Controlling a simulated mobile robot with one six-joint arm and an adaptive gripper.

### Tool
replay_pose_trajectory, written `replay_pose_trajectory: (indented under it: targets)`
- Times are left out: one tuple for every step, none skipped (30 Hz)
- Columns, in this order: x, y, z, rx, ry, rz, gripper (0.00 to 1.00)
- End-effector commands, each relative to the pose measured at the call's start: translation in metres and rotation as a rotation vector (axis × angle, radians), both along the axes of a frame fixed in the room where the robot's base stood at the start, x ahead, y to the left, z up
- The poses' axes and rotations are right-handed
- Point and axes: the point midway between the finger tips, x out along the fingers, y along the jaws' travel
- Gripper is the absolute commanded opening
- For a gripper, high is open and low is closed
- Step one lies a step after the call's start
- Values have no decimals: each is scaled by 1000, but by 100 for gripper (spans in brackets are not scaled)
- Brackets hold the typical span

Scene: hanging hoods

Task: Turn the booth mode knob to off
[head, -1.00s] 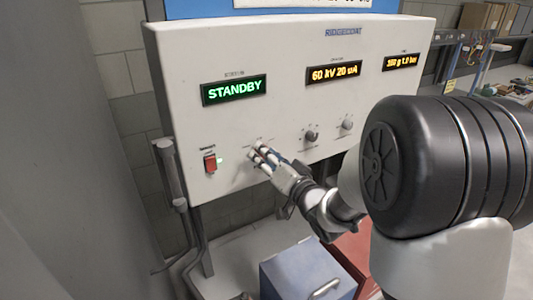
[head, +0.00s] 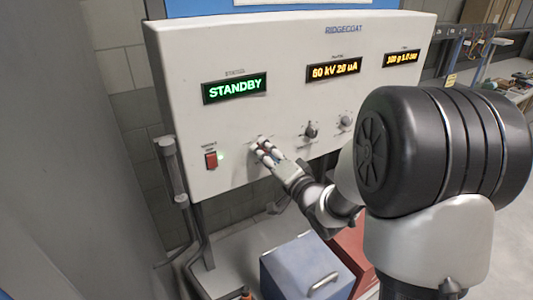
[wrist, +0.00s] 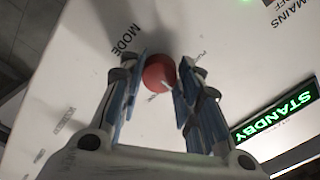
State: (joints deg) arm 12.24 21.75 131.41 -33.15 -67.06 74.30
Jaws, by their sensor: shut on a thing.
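The booth mode knob (wrist: 159,72) is a round red knob with a pale pointer mark, on the white panel beside the printed word MODE in the wrist view. My gripper (wrist: 162,82) has one finger on each side of it and is shut on it. In the head view my gripper (head: 263,148) reaches the lower left of the control panel (head: 290,60), and its fingers hide the knob there. The green display (head: 234,89) reads STANDBY. I cannot make out which position the pointer marks.
A red mains switch (head: 211,160) sits left of my gripper. Two smaller knobs, one dark (head: 311,130) and one grey (head: 345,122), are to the right. Two amber displays (head: 333,70) are above them. A blue-grey box (head: 303,272) stands below the panel.

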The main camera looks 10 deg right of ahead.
Motion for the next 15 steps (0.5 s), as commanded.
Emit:
replay_pose_trajectory:
  targets:
    - [0, 0, 0, -1, -1, 0, 8]
    - [0, 0, 0, -1, -1, 0, 8]
    - [0, 0, 0, -1, -1, 0, 8]
    - [0, 0, 0, -1, -1, 0, 8]
    - [0, 0, 0, -1, -1, 0, 8]
    - [0, 0, 0, -1, -1, 0, 34]
    - [0, 0, 0, -2, -1, 0, 36]
    - [0, 0, 0, -2, -1, 0, 38]
    - [0, 0, 0, -2, -1, 0, 41]
    - [0, 0, 0, -2, -1, 0, 43]
    - [0, 0, 0, -2, -1, 0, 45]
    - [0, 0, 0, -2, -1, 0, 47]
    - [0, 0, 0, -2, -1, 0, 49]
    - [0, 0, 0, -2, -1, 0, 51]
    - [0, 0, 0, -2, -1, 0, 52]
